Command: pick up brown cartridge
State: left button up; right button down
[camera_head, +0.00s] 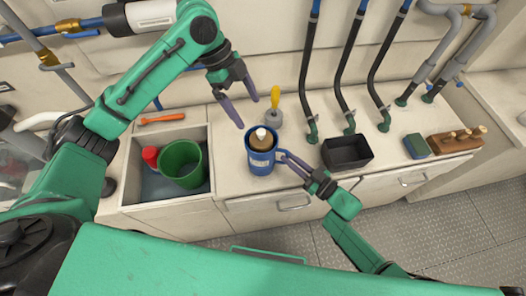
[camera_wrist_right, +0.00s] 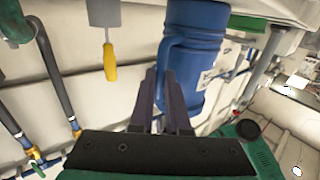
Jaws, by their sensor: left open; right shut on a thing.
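The brown cartridge (camera_head: 260,142) has a white top and sits upright inside a blue canister (camera_head: 260,164) on the counter. Only its upper end shows; the rest is hidden by the canister wall. My left gripper (camera_head: 246,112) is open and empty, above and slightly left of the cartridge. My right gripper (camera_head: 283,157) is shut on the canister's handle at its right side. The right wrist view shows the blue canister (camera_wrist_right: 198,60) with my right fingers (camera_wrist_right: 167,82) at its handle. The cartridge is not visible there.
Left of the canister, a sunken bin holds a green bucket (camera_head: 181,163) and a red object (camera_head: 150,157). A yellow-handled tool (camera_head: 275,97) stands behind the canister. A black tray (camera_head: 346,152), green-blue block (camera_head: 416,146) and wooden rack (camera_head: 456,140) lie right. Hoses rise behind.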

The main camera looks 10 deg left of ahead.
aim_at(260, 131)
pick_arm(q)
jog(key=x, duration=1)
jog(key=shift+s+d+r, duration=0.1)
jog(key=shift+d, duration=0.1)
grip_shut()
notch_tip(260, 131, up, 28)
pick_arm(e)
jog(key=c, duration=0.8)
grip_release()
